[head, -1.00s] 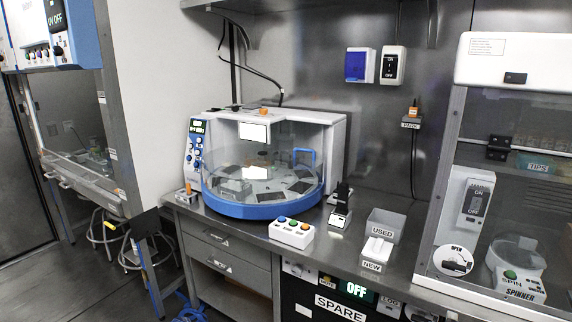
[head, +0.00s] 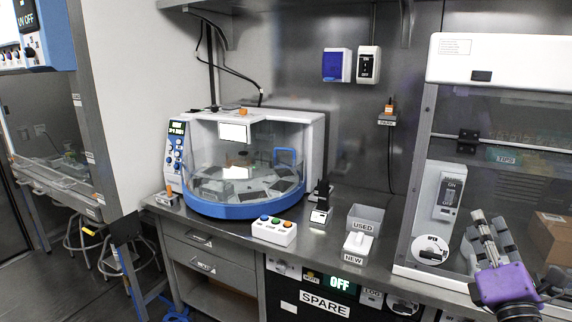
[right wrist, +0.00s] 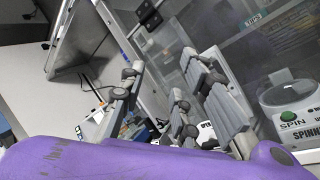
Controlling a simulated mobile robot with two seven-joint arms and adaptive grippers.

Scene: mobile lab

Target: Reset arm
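My right gripper (head: 489,224) with its purple body is at the lower right of the head view, in front of the glass-fronted cabinet (head: 428,120). Its grey fingers point up and hide part of the cabinet front. In the right wrist view the fingers (right wrist: 165,85) stand apart with a gap between them, and I see nothing held. The green SPIN button of the spinner (right wrist: 289,117) shows right of the fingers there. My left gripper is not in view.
A round machine with a blue base (head: 240,209) stands on the steel bench. Before it is a three-button box (head: 274,230). USED (head: 367,221) and NEW (head: 356,243) holders stand nearer the cabinet. A brown box (head: 552,232) shows at the right.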

